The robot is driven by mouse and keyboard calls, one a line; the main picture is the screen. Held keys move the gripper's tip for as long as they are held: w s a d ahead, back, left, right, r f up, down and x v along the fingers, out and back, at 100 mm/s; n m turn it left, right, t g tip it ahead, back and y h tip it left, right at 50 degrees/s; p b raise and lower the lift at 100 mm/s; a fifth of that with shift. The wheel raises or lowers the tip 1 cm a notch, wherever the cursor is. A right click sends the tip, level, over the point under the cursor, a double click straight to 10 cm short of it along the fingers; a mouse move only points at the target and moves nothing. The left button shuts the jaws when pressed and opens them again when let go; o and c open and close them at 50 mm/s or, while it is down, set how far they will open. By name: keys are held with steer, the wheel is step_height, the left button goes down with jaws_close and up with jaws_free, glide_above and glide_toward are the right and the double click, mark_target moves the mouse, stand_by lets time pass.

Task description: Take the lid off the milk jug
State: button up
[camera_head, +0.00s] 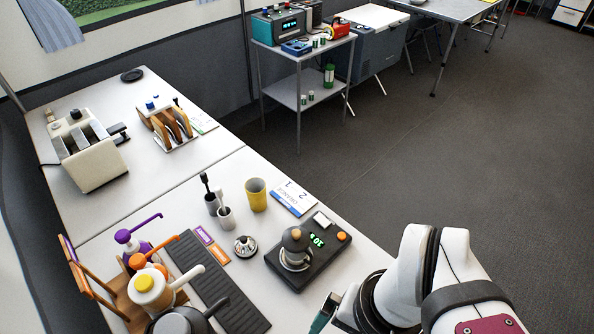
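A small metal jug (294,259) stands upright on a black scale (325,256) with a lit green display. A dark lid with a tan knob (296,233) sits on its top; I take this to be the milk jug, though no label shows. A cream vessel with a yellow cap (150,288) stands further left, partly in front of other items. My arm reaches in at the lower right, to the right of the scale. My gripper's fingers do not show, so whether they are open or shut is hidden.
A black ribbed mat (217,286) and a small silver tamper-like item (245,247) lie left of the scale. Two grey cups with tools and a yellow cup (257,195) stand behind. A numbered card (293,197) lies near the counter's right edge. A dark pan (185,321) is at front left.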

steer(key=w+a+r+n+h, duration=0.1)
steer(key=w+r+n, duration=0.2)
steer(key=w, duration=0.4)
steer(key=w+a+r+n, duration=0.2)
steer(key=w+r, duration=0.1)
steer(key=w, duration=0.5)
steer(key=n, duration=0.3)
glide_above(296, 232)
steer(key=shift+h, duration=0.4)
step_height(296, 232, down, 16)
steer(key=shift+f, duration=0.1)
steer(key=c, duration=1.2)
